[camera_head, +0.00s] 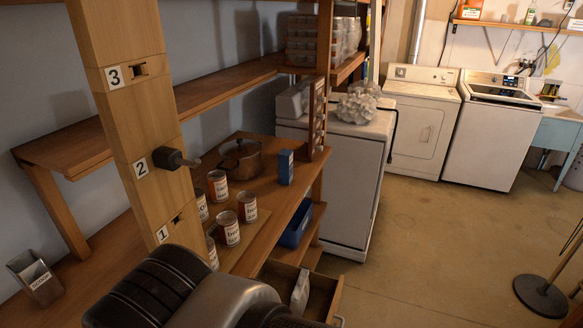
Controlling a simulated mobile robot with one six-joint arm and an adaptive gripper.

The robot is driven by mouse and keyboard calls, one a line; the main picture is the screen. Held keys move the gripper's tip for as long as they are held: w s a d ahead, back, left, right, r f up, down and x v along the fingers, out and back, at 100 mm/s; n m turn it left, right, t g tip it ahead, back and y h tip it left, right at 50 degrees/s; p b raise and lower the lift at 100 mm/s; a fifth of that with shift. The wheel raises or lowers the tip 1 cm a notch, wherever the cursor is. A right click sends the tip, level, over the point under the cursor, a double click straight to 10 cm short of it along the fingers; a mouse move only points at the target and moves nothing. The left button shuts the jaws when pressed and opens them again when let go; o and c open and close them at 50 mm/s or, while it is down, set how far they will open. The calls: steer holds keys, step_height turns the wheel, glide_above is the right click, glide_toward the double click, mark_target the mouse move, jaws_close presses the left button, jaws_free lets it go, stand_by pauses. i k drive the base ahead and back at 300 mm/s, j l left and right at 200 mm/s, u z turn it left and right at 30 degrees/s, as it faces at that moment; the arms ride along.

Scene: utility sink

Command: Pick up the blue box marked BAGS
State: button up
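A small, upright blue box (286,166) stands on the wooden counter, behind the cans and right of a brown pot; its marking is too small to read. A wider blue bin (297,224) sits lower, on the shelf below the counter's right edge. Dark and grey links of my arm fill the bottom left of the view. My gripper's fingers do not show, and nothing is seen touching the blue box.
Several labelled cans (228,228) stand in front of the blue box. A wooden post (139,120) numbered 1 to 3, with a black knob (170,159), rises left of them. An open drawer (322,294) juts out below. The floor at right is mostly clear.

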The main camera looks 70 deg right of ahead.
mark_target(285, 158)
steer(key=z, duration=0.5)
steer(key=k+l+z, duration=0.1)
steer(key=z, duration=0.35)
steer(key=l+z, duration=0.1)
steer(key=z, duration=0.4)
steer(key=l+z, duration=0.1)
steer(key=z, duration=0.4)
steer(key=k+u, duration=0.1)
steer(key=k, duration=1.05)
steer(key=i+u, duration=0.15)
steer(key=u, duration=1.25)
steer(key=i+l, duration=0.25)
steer(key=l, duration=0.4)
steer(key=i+l, duration=0.2)
steer(key=l, duration=0.4)
steer(key=i+l, duration=0.25)
steer(key=l, duration=0.4)
steer(key=i+l, duration=0.25)
steer(key=l, duration=0.35)
steer(key=i+l, duration=0.2)
steer(key=l, duration=0.45)
steer(key=i+l, duration=0.25)
steer(key=l, duration=0.4)
steer(key=i+l, duration=0.2)
steer(key=l, duration=0.4)
steer(key=i+l, duration=0.25)
steer(key=l, duration=0.4)
